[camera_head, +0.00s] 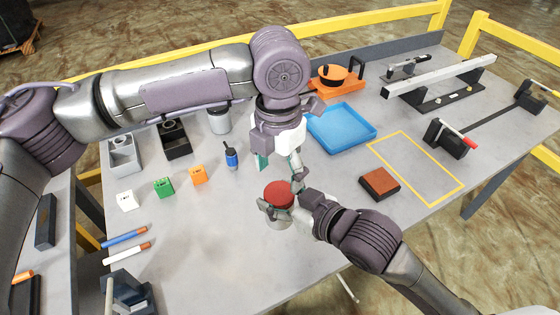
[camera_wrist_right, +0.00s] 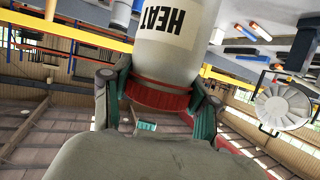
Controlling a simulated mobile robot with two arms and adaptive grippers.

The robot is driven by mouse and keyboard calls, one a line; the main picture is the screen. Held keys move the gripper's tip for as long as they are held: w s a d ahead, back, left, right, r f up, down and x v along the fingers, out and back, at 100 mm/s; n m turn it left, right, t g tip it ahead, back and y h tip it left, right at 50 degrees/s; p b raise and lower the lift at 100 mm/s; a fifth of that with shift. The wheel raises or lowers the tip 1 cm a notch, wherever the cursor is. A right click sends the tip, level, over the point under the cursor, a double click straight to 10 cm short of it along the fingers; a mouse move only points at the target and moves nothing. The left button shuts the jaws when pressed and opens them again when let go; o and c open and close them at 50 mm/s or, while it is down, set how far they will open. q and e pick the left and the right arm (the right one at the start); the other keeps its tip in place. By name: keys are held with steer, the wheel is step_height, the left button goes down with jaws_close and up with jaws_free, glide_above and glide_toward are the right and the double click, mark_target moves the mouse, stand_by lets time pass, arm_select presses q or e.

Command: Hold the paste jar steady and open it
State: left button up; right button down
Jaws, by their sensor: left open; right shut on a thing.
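The paste jar (camera_wrist_right: 172,35) is white with "HEAT" lettering and has a red lid (camera_wrist_right: 158,96). In the head view the red lid (camera_head: 279,194) is near the table's middle front. My right gripper (camera_head: 284,198) is shut around the jar; in the wrist view its fingers lie on both sides at the height of the lid. The jar's lower end is out of that view, and I cannot tell whether it touches the table. My left gripper (camera_head: 279,166) is open, just behind the lid and apart from it, pointing down.
A blue tray (camera_head: 341,128) and an orange reel stand (camera_head: 340,80) are behind. White, green (camera_head: 163,187) and orange (camera_head: 198,175) blocks and a blue bottle (camera_head: 231,156) stand left. A brown block (camera_head: 379,182) lies right. The table's front right is clear.

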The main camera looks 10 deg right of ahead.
mark_target(280, 192)
arm_select(q)
steer(key=shift+f, duration=2.65)
steer(key=c, duration=1)
steer(key=shift+n, duration=1.7)
steer(key=o, duration=1.3)
steer(key=shift+r, duration=0.1)
